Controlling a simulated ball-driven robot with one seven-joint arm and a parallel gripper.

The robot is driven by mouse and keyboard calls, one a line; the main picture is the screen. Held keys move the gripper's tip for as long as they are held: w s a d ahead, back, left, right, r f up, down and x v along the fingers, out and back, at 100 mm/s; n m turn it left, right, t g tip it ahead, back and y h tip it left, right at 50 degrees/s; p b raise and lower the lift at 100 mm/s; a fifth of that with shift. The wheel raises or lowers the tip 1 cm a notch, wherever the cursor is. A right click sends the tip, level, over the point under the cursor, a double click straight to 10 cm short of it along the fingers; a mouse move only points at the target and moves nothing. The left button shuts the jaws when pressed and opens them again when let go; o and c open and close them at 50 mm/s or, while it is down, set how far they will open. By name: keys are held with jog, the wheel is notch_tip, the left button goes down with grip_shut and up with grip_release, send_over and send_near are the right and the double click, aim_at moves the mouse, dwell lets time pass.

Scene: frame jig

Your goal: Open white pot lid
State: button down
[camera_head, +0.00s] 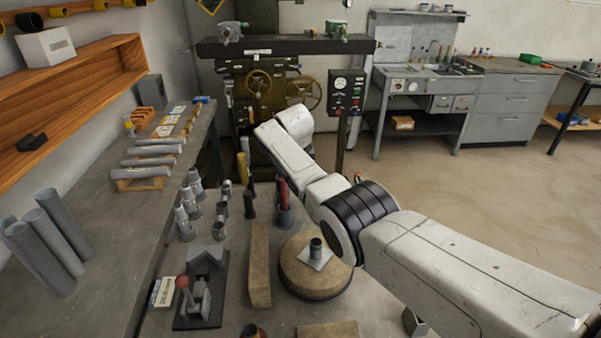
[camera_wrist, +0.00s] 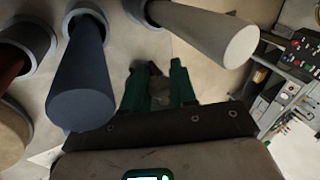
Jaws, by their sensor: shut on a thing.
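No white pot or lid can be made out in either view. My gripper shows in the wrist view (camera_wrist: 158,72), its two green fingers close together around a small grey-brown thing (camera_wrist: 160,92) that I cannot identify. In the head view my white arm reaches from the lower right over the bench, and the fingers cannot be made out there. A round tan block (camera_head: 312,287) on the bench carries a small pale square plate (camera_head: 314,262) with a dark green cup (camera_head: 316,246) upright on it.
Thick handles stand in round holders beside my fingers, a dark blue one (camera_wrist: 82,80) and a pale one (camera_wrist: 228,42). On the bench are a long tan block (camera_head: 260,265), a red-knobbed clamp (camera_head: 195,300) and several grey fittings (camera_head: 186,222).

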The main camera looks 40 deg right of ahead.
jog(key=shift+a, duration=0.15)
jog(key=c, duration=1.1)
grip_release()
jog(key=shift+f, duration=0.1)
jog(key=shift+o, duration=0.5)
jog(key=v, duration=1)
jog(key=shift+r+p, duration=0.35)
jog(key=shift+r, duration=0.05)
